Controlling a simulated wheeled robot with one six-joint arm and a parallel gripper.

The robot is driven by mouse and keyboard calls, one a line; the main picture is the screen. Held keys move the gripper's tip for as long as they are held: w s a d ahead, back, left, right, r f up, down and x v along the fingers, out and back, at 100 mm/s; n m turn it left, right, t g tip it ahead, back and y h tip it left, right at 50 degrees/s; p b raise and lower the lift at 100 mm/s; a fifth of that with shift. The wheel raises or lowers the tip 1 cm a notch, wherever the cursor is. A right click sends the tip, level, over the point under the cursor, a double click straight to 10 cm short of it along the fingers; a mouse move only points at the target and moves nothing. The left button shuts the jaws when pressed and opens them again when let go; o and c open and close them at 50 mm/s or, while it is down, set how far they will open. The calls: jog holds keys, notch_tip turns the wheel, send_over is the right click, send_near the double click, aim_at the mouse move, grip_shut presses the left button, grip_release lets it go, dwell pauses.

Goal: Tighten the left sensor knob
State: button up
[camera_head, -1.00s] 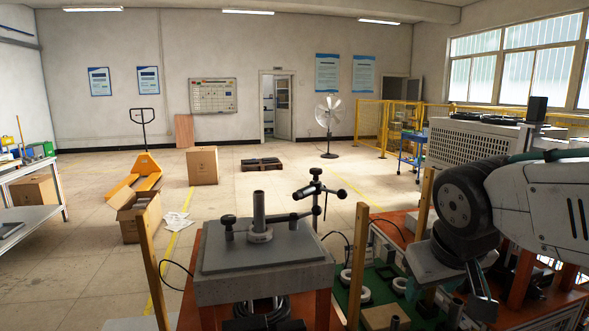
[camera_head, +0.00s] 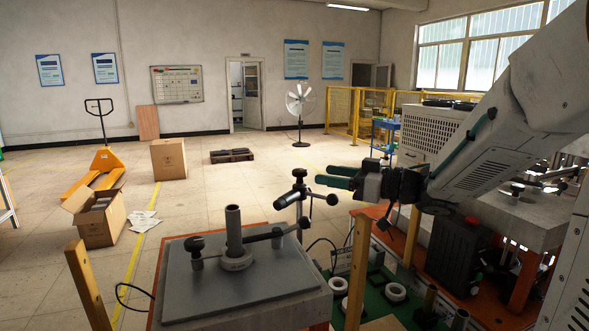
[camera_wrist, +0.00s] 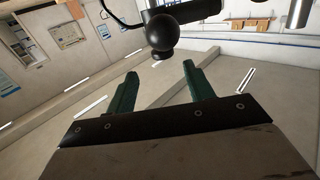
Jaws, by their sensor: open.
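A black sensor stand with round ball knobs (camera_head: 300,188) rises behind the grey plate in the head view. One knob (camera_head: 333,199) points right, below my gripper (camera_head: 324,175). My gripper has green fingers, open and empty, pointing left towards the stand. In the wrist view my gripper (camera_wrist: 161,71) is spread, with a black ball knob (camera_wrist: 160,30) beyond the tips, apart from them. I cannot tell which of the stand's knobs this is. Another black knob (camera_head: 196,243) stands on the left of the plate.
The grey plate (camera_head: 285,283) carries an upright metal post (camera_head: 233,230) with a side lever. Wooden posts (camera_head: 88,285) stand at its sides. A green board with white rings (camera_head: 396,292) lies to the right. Open floor lies behind the bench.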

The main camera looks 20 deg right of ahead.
aim_at(300, 170)
jog(key=x, duration=0.8)
jog(key=shift+s+a, duration=0.15)
jog(key=shift+s, duration=0.05)
